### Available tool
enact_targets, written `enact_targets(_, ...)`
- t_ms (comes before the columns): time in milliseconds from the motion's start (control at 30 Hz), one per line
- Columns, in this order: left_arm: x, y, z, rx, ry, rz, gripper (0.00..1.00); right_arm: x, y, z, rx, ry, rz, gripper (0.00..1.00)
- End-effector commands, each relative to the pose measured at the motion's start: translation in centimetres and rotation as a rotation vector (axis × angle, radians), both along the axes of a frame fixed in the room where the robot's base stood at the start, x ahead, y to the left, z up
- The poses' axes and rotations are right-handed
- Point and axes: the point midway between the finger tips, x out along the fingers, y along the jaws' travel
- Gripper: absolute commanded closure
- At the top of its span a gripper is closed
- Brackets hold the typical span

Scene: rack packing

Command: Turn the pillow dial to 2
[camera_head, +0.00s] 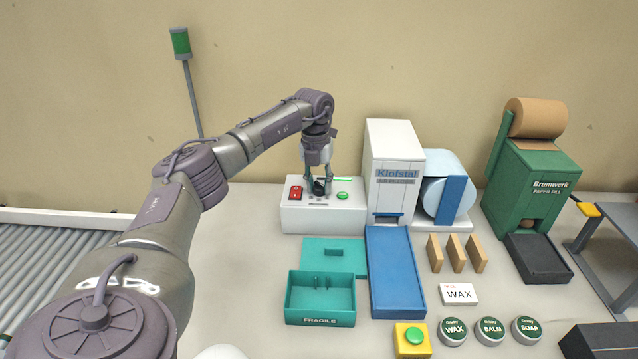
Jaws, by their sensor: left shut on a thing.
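The pillow dial (319,187) is a small dark knob on the top of a low white control box (310,220). My left gripper (318,186) points down over the box and is shut on the dial. My right gripper is not in view.
The Klofstal machine (393,150) stands just right of the box, with a blue tray (394,270) before it. A teal crate marked FRAGILE (320,320) and its teal lid (335,246) lie in front. Tins, wooden dividers and the green Brumwerk machine (530,190) are further right.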

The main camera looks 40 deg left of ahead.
Motion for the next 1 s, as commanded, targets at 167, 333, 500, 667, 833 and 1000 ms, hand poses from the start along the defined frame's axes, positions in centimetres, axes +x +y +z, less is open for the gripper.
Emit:
enact_targets(167, 0.0, 0.0, 0.1, -0.001, 0.000, -0.049, 1.00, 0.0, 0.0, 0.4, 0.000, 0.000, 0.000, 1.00)
enact_targets(333, 0.1, 0.0, 0.2, -0.001, 0.000, -0.152, 1.00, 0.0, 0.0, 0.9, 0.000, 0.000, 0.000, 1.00)
enact_targets(500, 0.1, 0.0, 0.3, -0.002, -0.001, -0.292, 1.00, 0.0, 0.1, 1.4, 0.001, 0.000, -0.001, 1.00)
enact_targets(667, 0.2, 0.0, 0.2, -0.001, -0.002, -0.429, 1.00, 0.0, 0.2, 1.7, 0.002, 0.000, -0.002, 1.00)
enact_targets(833, 0.2, 0.0, 0.2, -0.001, -0.003, -0.561, 1.00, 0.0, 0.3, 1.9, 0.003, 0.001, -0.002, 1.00)
enact_targets(1000, 0.3, -0.1, 0.2, 0.000, -0.004, -0.664, 1.00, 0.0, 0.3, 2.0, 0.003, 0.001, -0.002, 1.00)
